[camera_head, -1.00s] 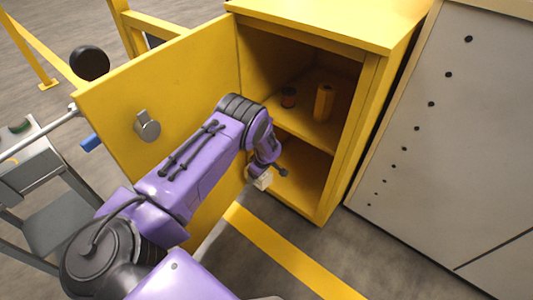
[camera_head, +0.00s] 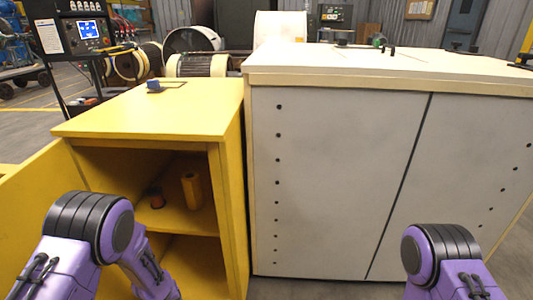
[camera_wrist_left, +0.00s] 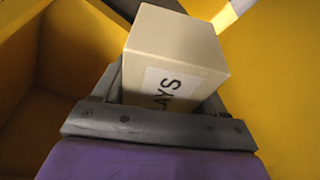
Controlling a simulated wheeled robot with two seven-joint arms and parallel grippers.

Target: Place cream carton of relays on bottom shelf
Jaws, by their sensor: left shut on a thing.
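The cream carton (camera_wrist_left: 180,50) fills the middle of the left wrist view.
An orange cylinder (camera_head: 192,190) and a small dark and red can (camera_head: 156,197) stand on the upper shelf. A blue item (camera_head: 154,86) lies on the cabinet top. A large grey cabinet (camera_head: 330,180) stands close on the right.

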